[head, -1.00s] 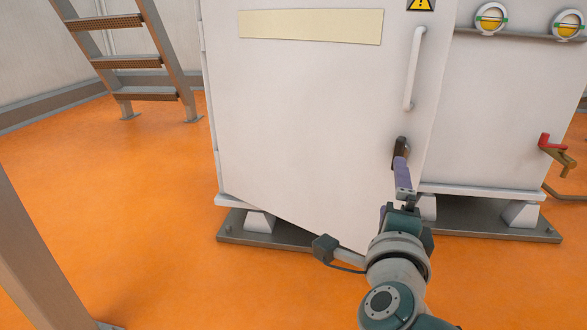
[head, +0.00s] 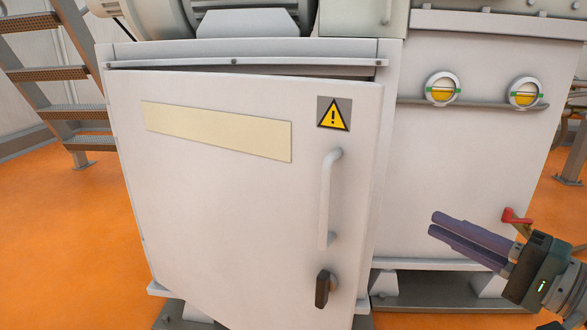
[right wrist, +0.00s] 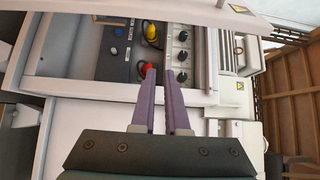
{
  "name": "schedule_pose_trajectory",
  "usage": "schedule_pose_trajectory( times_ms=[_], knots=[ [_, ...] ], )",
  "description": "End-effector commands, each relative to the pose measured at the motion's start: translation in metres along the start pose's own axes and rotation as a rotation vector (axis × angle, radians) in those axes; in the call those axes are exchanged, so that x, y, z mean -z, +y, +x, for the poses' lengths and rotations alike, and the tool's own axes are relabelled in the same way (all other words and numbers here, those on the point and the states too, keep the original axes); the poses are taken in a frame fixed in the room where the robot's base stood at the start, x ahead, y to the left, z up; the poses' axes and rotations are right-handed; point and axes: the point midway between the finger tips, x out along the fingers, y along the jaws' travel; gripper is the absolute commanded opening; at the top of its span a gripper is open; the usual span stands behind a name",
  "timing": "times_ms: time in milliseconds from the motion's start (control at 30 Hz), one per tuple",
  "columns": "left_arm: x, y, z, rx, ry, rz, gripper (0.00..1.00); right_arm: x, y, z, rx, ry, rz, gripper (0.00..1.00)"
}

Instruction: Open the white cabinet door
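The white cabinet door (head: 215,215) stands slightly ajar, with a dark gap along its top edge. It has a vertical white bar handle (head: 326,200) and a black latch (head: 323,289) below it on its right side. My right gripper (head: 436,228) is to the right of the door, apart from handle and latch. Its purple fingers point left, parted and empty; the gap between them shows in the right wrist view (right wrist: 161,76). My left gripper is out of view. The cabinet's inside is hidden in the head view.
A red-handled valve (head: 516,216) is just behind my right gripper. Two round gauges (head: 441,90) are on the white housing at right. Steps (head: 45,75) stand at left. Orange floor (head: 70,235) left of the door is clear. The right wrist view shows a panel with knobs (right wrist: 182,56).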

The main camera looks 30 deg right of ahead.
Motion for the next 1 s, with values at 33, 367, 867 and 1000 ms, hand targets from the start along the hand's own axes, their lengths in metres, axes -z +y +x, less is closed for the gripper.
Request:
schedule_pose_trajectory(
  times_ms=[33, 367, 867, 1000],
  knots=[
    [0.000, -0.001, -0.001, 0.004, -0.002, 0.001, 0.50, -0.002, 0.000, -0.001, -0.014, -0.018, 0.005, 0.06],
    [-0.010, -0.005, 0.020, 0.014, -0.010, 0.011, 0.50, -0.003, 0.004, 0.046, -0.010, -0.022, 0.010, 0.00],
    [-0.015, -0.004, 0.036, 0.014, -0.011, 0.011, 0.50, -0.025, 0.001, 0.089, -0.016, -0.021, 0.014, 0.00],
    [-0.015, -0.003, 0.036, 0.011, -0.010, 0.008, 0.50, -0.037, 0.002, 0.086, -0.015, -0.021, 0.013, 0.00]
  ],
)
